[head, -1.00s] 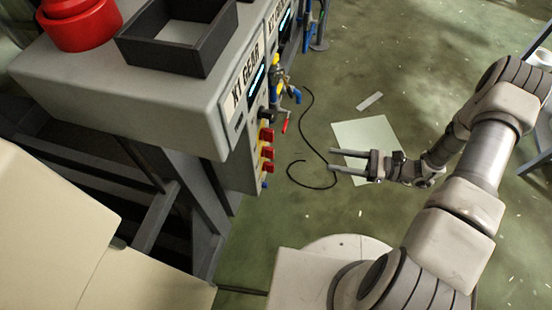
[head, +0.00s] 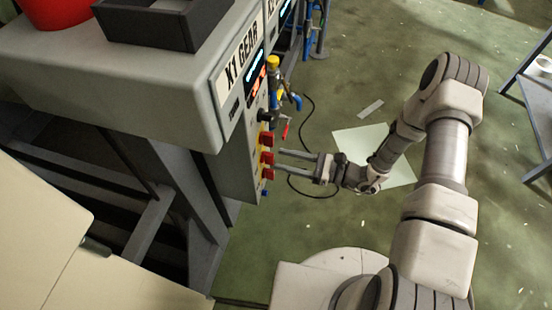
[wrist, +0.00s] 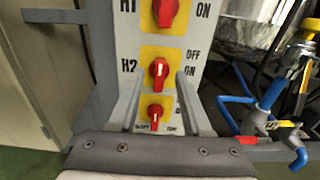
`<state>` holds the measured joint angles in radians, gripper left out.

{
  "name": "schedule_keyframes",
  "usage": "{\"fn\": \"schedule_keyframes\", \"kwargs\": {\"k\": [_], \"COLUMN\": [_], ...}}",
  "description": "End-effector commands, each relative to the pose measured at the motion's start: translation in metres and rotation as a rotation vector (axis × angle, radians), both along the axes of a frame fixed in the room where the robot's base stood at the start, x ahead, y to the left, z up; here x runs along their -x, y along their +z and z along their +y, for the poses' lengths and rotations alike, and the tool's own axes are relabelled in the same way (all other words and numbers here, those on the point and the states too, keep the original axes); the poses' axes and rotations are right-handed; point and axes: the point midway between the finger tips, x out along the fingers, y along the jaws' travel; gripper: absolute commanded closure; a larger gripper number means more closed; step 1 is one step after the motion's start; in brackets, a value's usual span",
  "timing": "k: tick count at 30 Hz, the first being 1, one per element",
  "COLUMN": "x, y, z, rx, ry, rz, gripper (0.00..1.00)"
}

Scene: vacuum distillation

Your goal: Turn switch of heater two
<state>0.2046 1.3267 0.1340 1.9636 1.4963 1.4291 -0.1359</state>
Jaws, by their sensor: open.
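The heater two switch is a red knob on a yellow plate marked H2, at the middle of the wrist view (wrist: 158,73). Its labels read OFF above and ON at the right, and its grip stands nearly upright. In the head view red knobs line the panel's side, one of them right in front of my gripper (head: 267,158). My gripper (head: 279,159) is open and points at the panel. In the wrist view its fingers (wrist: 160,76) lie either side of the H2 knob's lower part, with nothing between them held. I cannot tell whether they touch it.
The H1 knob (wrist: 165,10) is above and a smaller red knob (wrist: 155,115) below. Blue and yellow valves with hoses (wrist: 270,95) stand right of the panel. The K1 GEAR bench (head: 150,80) overhangs at the left. The green floor at the right is mostly clear.

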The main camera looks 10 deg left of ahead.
Motion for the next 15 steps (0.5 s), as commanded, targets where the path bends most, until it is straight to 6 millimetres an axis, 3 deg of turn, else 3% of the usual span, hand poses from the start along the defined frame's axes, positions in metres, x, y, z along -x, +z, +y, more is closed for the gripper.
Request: {"fn": "schedule_keyframes", "kwargs": {"k": [6, 15], "x": [-0.002, -0.002], "y": [-0.001, 0.000], "z": [0.026, 0.031], "rx": [0.000, 0.001], "ry": [0.001, 0.000], "rz": [0.000, 0.000], "gripper": [0.51, 0.51]}}
